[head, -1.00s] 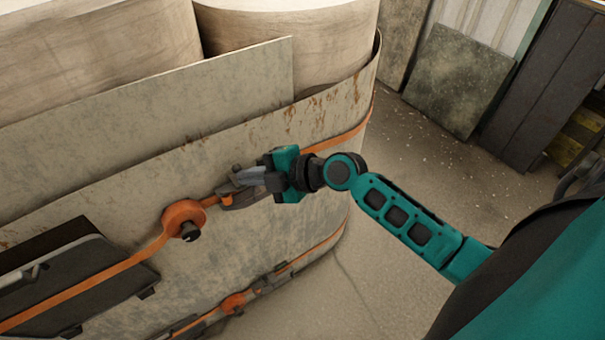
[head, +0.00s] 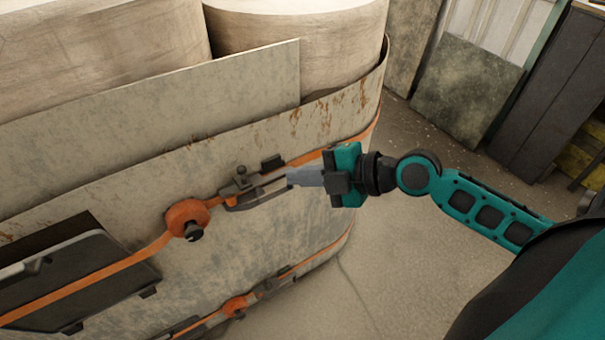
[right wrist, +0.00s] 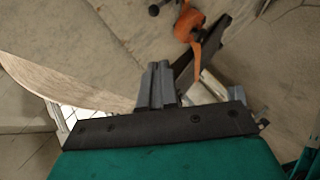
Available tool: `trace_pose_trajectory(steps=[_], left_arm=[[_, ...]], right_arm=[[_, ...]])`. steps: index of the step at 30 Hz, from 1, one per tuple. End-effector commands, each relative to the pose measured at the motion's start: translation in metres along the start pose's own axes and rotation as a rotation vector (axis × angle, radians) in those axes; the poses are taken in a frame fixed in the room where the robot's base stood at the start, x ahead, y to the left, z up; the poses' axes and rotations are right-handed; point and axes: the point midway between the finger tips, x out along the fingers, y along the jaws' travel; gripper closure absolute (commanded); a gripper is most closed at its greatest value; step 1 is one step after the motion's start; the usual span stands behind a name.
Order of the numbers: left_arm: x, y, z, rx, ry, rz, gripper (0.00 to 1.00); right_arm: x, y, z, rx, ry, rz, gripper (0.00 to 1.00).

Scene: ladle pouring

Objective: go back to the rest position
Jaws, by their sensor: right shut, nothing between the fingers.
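My right gripper (head: 292,176) is shut and empty. In the head view it is in front of the large rusty-edged container, just right of the grey metal buckle (head: 245,188) on the upper orange strap (head: 130,262). The picture does not clearly show whether its fingertips touch the buckle's right end. In the right wrist view the shut grey fingers (right wrist: 157,84) stand side by side, with the orange strap (right wrist: 205,48) beyond them to the right. My left gripper is not in view.
The large container (head: 235,160) holds thick pale rolls (head: 300,35) and fills the left and middle. A dark box (head: 75,280) sits at its lower left. A lower strap (head: 235,303) runs below. Panels (head: 465,85) lean at the back right. Bare floor (head: 400,260) lies right of the container.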

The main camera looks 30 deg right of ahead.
Motion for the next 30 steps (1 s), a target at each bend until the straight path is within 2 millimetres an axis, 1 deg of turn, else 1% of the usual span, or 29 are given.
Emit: trace_pose_trajectory(steps=[10, 14, 17, 22, 26, 27, 30], left_arm=[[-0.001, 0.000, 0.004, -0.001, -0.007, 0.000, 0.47], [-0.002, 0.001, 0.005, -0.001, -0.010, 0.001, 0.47], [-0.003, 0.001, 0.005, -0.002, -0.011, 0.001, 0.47], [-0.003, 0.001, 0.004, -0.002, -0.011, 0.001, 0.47], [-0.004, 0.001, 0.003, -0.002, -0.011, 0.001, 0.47], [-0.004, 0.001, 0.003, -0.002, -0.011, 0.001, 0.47], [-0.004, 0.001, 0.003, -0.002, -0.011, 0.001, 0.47]], right_arm=[[0.000, -0.001, 0.000, 0.003, -0.002, 0.000, 1.00], [0.003, -0.011, 0.005, 0.076, -0.032, 0.003, 1.00], [0.009, -0.032, 0.014, 0.220, -0.092, 0.013, 1.00], [0.018, -0.082, 0.026, 0.559, -0.227, 0.060, 1.00], [0.022, -0.122, 0.027, 0.813, -0.316, 0.116, 1.00], [0.023, -0.134, 0.025, 0.887, -0.339, 0.135, 1.00], [0.026, -0.159, 0.019, 1.054, -0.388, 0.185, 1.00]])
